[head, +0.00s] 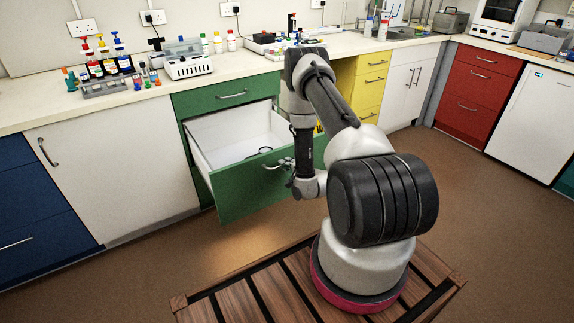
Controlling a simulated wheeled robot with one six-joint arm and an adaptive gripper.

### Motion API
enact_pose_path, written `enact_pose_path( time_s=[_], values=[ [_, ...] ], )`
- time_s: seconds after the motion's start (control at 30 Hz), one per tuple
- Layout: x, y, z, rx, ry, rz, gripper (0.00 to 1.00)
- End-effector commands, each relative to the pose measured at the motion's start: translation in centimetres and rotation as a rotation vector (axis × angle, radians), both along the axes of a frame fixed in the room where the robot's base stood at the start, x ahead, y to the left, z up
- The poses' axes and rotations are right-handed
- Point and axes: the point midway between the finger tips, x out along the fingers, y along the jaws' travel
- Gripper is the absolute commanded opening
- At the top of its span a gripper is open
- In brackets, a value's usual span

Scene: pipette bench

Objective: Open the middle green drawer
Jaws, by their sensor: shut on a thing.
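The middle green drawer (238,196) stands pulled well out from the green cabinet, below a shut top green drawer (226,94). My arm hides the right part of the drawer and of the cabinet, and the fingers look small from here.
The worktop (150,95) above holds bottles, a rack and small instruments. A white cupboard (115,170) is left of the drawer. Yellow drawers (371,78) stand to the right behind my arm. The brown floor (170,265) in front is clear.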

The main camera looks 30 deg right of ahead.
Motion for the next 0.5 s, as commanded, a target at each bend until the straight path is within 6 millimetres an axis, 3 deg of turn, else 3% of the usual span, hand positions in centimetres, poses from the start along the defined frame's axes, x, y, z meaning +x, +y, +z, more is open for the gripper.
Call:
enact_pose_path(
  time_s=[0.03, 0.07, 0.17, 0.5],
  values=[
    [-0.02, 0.02, -0.06, -0.002, 0.002, 0.001, 0.0],
    [-0.02, 0.02, -0.06, -0.002, 0.002, 0.001, 0.15],
    [-0.01, 0.01, -0.05, -0.001, 0.001, 0.0, 0.32],
    [-0.2, -0.03, 0.04, 0.0, 0.001, 0.0, 0.32]
  ],
)
